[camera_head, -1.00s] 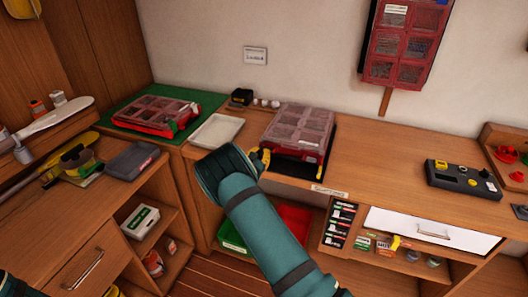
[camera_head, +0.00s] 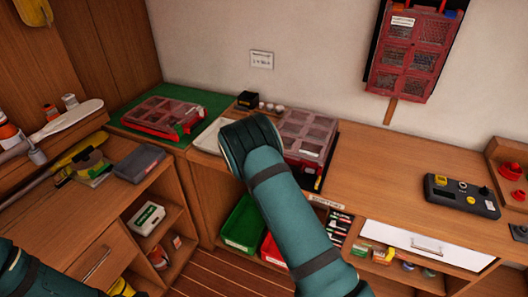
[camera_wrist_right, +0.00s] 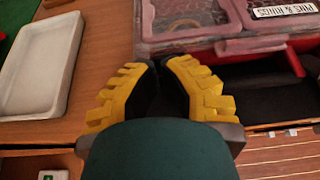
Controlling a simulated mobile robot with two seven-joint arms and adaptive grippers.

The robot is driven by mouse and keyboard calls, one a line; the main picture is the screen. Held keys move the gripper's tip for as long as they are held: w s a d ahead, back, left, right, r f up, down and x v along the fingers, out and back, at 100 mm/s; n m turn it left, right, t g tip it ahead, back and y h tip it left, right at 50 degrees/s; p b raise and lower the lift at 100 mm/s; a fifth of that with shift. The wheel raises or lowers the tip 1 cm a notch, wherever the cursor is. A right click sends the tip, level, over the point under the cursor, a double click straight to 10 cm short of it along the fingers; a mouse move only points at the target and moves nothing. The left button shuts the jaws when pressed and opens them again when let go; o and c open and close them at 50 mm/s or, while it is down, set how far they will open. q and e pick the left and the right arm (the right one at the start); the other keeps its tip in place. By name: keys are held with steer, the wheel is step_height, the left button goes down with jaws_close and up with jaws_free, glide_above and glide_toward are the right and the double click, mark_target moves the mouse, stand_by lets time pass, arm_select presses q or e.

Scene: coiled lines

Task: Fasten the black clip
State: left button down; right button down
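A red case with a clear compartment lid (camera_head: 306,130) lies on the bench, and its label reads "PINS & RINGS" in the right wrist view (camera_wrist_right: 283,10). A pinkish-red latch (camera_wrist_right: 240,47) shows on its front edge. I cannot make out a black clip; the fingers cover part of that front edge. My right gripper (camera_wrist_right: 160,64) has its yellow fingers together at the case's front left. No held thing shows between them, and contact with the case is unclear. In the head view my right wrist hides these fingers. My left gripper is out of view.
A white tray (camera_wrist_right: 38,65) lies left of the right gripper. Another red case (camera_head: 165,117) lies on a green mat (camera_head: 207,98). A third case (camera_head: 409,50) hangs on the wall. A control box (camera_head: 461,196) stands right; the bench between is clear.

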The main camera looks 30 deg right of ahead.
steer(key=shift+w+d+r+g+y, duration=0.25)
steer(key=shift+g+y, duration=0.35)
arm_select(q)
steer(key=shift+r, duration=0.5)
arm_select(e)
steer(key=shift+f, duration=0.1)
arm_select(q)
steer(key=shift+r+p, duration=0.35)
steer(key=shift+p, duration=0.2)
arm_select(e)
steer(key=shift+r, duration=0.85)
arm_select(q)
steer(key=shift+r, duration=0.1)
